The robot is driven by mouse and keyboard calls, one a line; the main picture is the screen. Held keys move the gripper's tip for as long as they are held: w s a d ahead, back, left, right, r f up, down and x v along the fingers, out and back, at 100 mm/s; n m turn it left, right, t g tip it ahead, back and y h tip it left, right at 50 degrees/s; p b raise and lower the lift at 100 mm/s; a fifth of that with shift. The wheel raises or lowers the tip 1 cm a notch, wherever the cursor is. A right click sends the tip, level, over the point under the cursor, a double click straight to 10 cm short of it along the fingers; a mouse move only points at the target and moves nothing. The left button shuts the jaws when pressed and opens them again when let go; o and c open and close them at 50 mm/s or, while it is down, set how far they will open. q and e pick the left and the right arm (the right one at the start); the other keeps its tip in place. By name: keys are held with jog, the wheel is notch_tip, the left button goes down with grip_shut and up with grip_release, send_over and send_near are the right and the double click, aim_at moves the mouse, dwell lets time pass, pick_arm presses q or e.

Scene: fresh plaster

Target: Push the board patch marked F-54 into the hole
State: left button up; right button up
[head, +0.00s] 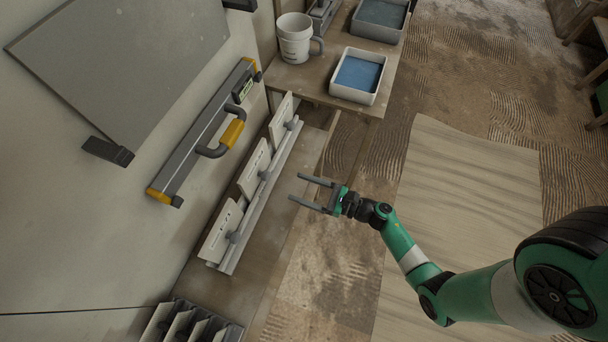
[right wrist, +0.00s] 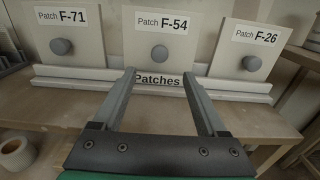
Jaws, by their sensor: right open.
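The board patch marked F-54 (right wrist: 138,42) is a pale square panel with a round grey knob. It stands upright in a rack labelled Patches (right wrist: 75,86), between two other patches. In the head view it is the middle patch (head: 251,172). My right gripper (head: 296,187) is open and empty, a short way in front of the rack. In the right wrist view its two fingers (right wrist: 159,73) point toward F-54, apart from it, with the knob between and above the tips. My left gripper is not in view. I see no hole in either view.
Patch F-71 (right wrist: 88,47) stands left of F-54, and F-26 (right wrist: 230,60) right. A level with yellow ends (head: 205,130) and a grey board (head: 125,60) are on the wall. Room in front of the rack is clear.

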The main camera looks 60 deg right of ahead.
aim_at(269, 177)
jog(key=w, duration=0.3)
jog(key=w+a+b, duration=0.1)
jog(key=w, duration=0.1)
jog(key=w+b, duration=0.1)
jog(key=w, duration=0.2)
jog(key=shift+w+a+f, duration=0.1)
jog(key=shift+w+a, duration=0.2)
jog(key=shift+w, duration=0.05)
jog(key=shift+w+a+b, duration=0.1)
jog(key=shift+w+b, duration=0.25)
jog(key=shift+w, duration=0.4)
grip_shut()
dwell(0.4)
notch_tip(269, 177, up, 5)
jog(key=p, duration=0.4)
jog(key=shift+f, duration=0.1)
dwell(0.4)
